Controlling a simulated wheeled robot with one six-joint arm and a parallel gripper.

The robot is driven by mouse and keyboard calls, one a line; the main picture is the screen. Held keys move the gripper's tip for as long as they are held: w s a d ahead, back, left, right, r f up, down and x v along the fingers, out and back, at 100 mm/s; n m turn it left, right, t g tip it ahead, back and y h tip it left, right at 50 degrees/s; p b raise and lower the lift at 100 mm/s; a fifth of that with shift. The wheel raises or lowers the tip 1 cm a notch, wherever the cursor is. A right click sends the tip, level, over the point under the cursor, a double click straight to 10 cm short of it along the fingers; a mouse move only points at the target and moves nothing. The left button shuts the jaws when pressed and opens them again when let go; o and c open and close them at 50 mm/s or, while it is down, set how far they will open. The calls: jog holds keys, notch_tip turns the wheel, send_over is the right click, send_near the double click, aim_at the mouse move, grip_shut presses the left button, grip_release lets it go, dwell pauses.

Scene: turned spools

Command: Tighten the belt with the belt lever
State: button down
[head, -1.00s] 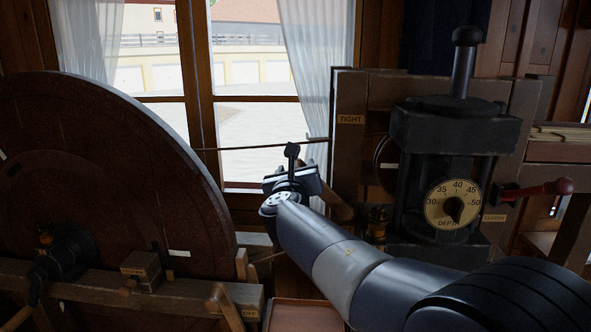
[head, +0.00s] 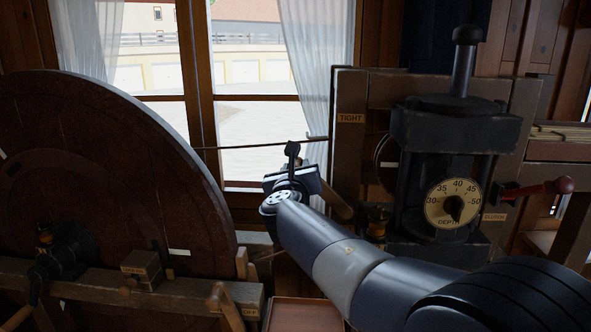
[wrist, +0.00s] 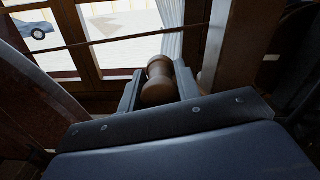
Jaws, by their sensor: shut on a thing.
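My gripper (head: 291,182) is in the middle of the head view, in front of the window. In the wrist view my gripper (wrist: 158,82) is shut on a turned wooden handle (wrist: 159,88), which looks like the belt lever's, with one finger on each side. In the head view a brown wooden rod (head: 341,204) shows just right of the gripper; the gripper hides how it joins the handle. The thin dark belt (head: 260,147) runs from the large wheel to the right-hand frame. A TIGHT label (head: 350,118) is on that frame, above and right of the gripper.
The large wooden wheel (head: 90,160) fills the left on its bench (head: 190,291). At right stands a dark press with a depth dial (head: 458,203) and a red-handled lever (head: 545,189). A reddish tray (head: 303,314) lies below my arm.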

jog(key=shift+d+r+m, duration=0.55)
jog(key=shift+d+m, duration=0.05)
jog(key=shift+d, duration=0.05)
jog(key=shift+s+d+r+m+b, duration=0.1)
jog(key=shift+d+r+m+b, duration=0.4)
jog(key=shift+d+m, duration=0.7)
jog(key=shift+d+r+m+b, duration=0.2)
jog(key=shift+d+r+m, duration=0.6)
jog(key=shift+d, duration=0.65)
jog(key=shift+s+d+r+m+b, duration=0.1)
jog(key=shift+d+r+m+b, duration=0.35)
jog(key=shift+d+m, duration=0.75)
jog(key=shift+d+r, duration=0.1)
jog(key=shift+d, duration=0.1)
jog(key=c, duration=1.1)
grip_release()
jog(key=shift+d, duration=0.1)
jog(key=shift+c, duration=0.2)
jog(key=shift+o, duration=0.5)
